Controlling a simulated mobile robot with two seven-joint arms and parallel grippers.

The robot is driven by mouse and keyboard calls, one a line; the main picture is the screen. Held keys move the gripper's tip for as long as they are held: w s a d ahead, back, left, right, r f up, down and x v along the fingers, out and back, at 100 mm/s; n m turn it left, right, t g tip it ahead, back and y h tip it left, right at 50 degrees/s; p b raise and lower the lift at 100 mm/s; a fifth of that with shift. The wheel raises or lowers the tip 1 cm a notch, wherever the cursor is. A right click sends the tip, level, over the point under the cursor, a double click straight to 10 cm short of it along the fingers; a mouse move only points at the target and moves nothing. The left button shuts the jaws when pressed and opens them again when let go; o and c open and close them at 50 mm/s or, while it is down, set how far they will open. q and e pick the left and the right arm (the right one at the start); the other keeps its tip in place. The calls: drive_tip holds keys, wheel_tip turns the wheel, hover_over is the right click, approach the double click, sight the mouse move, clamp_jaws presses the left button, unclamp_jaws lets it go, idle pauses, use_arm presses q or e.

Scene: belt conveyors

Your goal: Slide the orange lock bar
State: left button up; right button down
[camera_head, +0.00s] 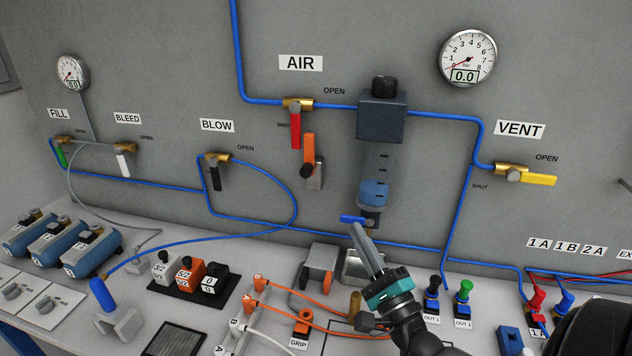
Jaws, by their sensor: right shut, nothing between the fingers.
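The orange lock bar (309,147) stands nearly upright on the grey wall panel, with a black knob (306,170) at its lower end and a grey metal bracket (317,180) beside it. It is just right of the red AIR valve handle (295,130), which points down beside the word SHUT. My right gripper (356,230) is shut and empty. Its fingertips are below and right of the lock bar, apart from it, and appear close to the blue lever (351,218) under the filter bowl. I cannot tell whether they touch that lever. My left gripper is out of view.
The filter (382,120) with its clear bowl hangs right of the lock bar. Blue hoses (445,114) run along the panel. A gauge (468,57) and the yellow VENT handle (528,179) are to the right. Connectors and blocks (190,272) crowd the bench below.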

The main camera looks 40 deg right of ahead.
sight(313, 171)
drive_tip(key=w+r, duration=0.2)
drive_tip(key=w, duration=0.1)
drive_tip(key=w+r+p, duration=0.1)
drive_tip(key=w+r, duration=0.1)
drive_tip(key=w, duration=0.2)
drive_tip(key=w+a+r+p, duration=0.1)
drive_tip(key=w+r, duration=0.1)
drive_tip(key=w, duration=0.1)
drive_tip(key=shift+w, duration=0.3)
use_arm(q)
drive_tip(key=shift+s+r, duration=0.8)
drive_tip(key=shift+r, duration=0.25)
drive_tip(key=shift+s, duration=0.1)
